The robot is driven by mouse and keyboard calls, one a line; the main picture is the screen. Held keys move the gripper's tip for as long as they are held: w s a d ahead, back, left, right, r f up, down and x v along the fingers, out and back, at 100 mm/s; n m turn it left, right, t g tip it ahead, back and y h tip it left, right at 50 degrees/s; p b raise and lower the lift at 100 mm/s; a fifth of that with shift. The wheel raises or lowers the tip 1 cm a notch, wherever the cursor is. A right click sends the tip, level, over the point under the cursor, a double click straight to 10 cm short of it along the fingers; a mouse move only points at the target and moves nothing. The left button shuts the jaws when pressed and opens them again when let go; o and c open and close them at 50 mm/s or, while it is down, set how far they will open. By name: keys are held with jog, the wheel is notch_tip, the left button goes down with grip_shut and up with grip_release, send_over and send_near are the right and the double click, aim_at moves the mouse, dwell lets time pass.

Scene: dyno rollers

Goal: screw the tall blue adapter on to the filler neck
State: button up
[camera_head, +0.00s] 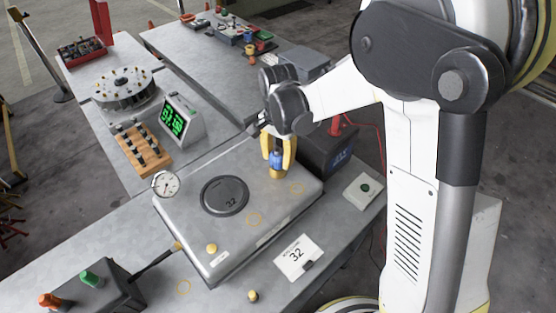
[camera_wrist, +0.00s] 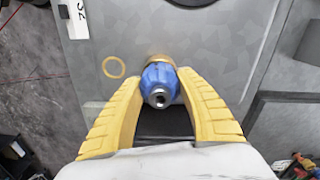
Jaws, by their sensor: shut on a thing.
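The tall blue adapter (camera_head: 276,159) is upright between the yellow fingers of my gripper (camera_head: 277,160), over the right part of the grey metal box top. In the wrist view the blue adapter (camera_wrist: 159,84) sits between both fingertips (camera_wrist: 160,85), its hollow end facing the camera. My gripper is shut on it. A brass-coloured piece (camera_head: 278,174) shows just under the adapter, and a brass rim (camera_wrist: 160,60) shows beyond it in the wrist view. This looks like the filler neck, but I cannot tell whether the threads are engaged.
The grey box (camera_head: 190,232) carries a round black cap (camera_head: 224,195), a dial gauge (camera_head: 166,184) and a brass knob (camera_head: 211,248). A dark box (camera_head: 322,150) stands close right of my gripper. A card marked 32 (camera_head: 298,257) lies in front. A green-lit display (camera_head: 180,119) stands behind left.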

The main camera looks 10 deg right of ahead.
jog(key=m+b, duration=0.1)
jog(key=m, duration=0.4)
jog(key=shift+m, duration=0.3)
jog(key=m, duration=0.4)
jog(key=o, duration=1.2)
jog(key=shift+b, duration=0.3)
notch_tip(320, 180, up, 12)
jog(key=shift+r, duration=0.1)
jog(key=shift+p, duration=0.45)
